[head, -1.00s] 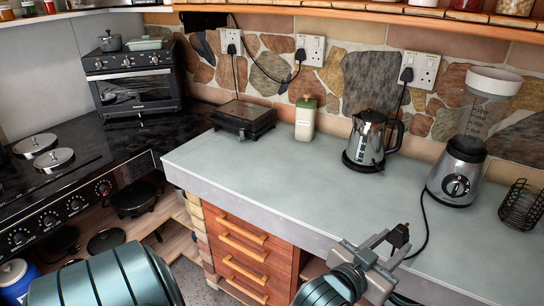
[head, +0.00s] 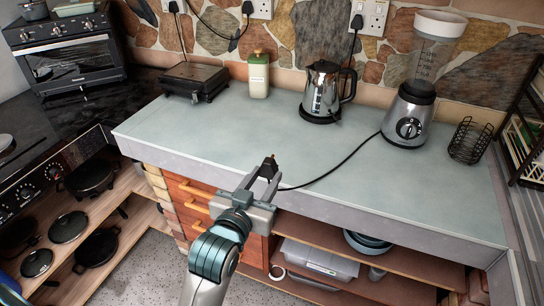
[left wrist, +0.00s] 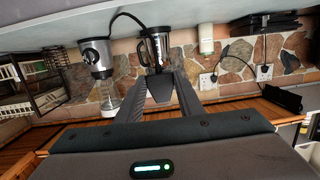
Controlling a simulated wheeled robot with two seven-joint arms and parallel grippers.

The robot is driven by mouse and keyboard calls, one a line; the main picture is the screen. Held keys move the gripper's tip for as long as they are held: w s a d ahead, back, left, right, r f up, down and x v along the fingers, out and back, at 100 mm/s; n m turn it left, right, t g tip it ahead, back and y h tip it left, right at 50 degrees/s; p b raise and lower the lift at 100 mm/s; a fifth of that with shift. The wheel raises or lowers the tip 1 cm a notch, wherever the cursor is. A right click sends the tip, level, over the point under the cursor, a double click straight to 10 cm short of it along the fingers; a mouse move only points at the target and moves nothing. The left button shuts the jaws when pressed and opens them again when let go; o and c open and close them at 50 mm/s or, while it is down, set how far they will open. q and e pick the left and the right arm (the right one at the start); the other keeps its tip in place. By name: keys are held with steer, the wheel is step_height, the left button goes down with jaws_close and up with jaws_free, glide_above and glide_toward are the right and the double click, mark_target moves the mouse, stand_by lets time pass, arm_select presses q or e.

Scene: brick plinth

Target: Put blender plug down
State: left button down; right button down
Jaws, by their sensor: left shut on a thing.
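The black blender plug (head: 269,162) is between the fingertips of my left gripper (head: 263,174), which is shut on it. The gripper is at the front edge of the grey countertop (head: 240,125); its exact height above the top is hard to tell. The plug's black cord runs right across the counter to the blender (head: 407,115), which stands upright with a silver base and a clear jug. In the left wrist view the dark plug (left wrist: 160,87) shows between the fingers, and the blender (left wrist: 97,56) appears upside down. My right gripper is not in view.
A kettle (head: 321,92), a green-capped bottle (head: 259,75) and a black grill (head: 194,82) stand along the back. A black wire basket (head: 470,140) is right of the blender. The counter's middle and front right are clear. Open shelves (head: 340,275) lie below.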

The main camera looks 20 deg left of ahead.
arm_select(q)
steer(key=shift+w+d+r+p, duration=0.1)
steer(key=shift+w+r+p, duration=0.1)
steer(key=shift+w+p, duration=0.5)
steer(key=w+f+p, duration=0.2)
steer(key=w+p, duration=1.1)
steer(key=w, duration=0.1)
steer(key=shift+w+d+h, duration=0.25)
steer(key=shift+w+h, duration=0.05)
steer(key=shift+f, duration=0.1)
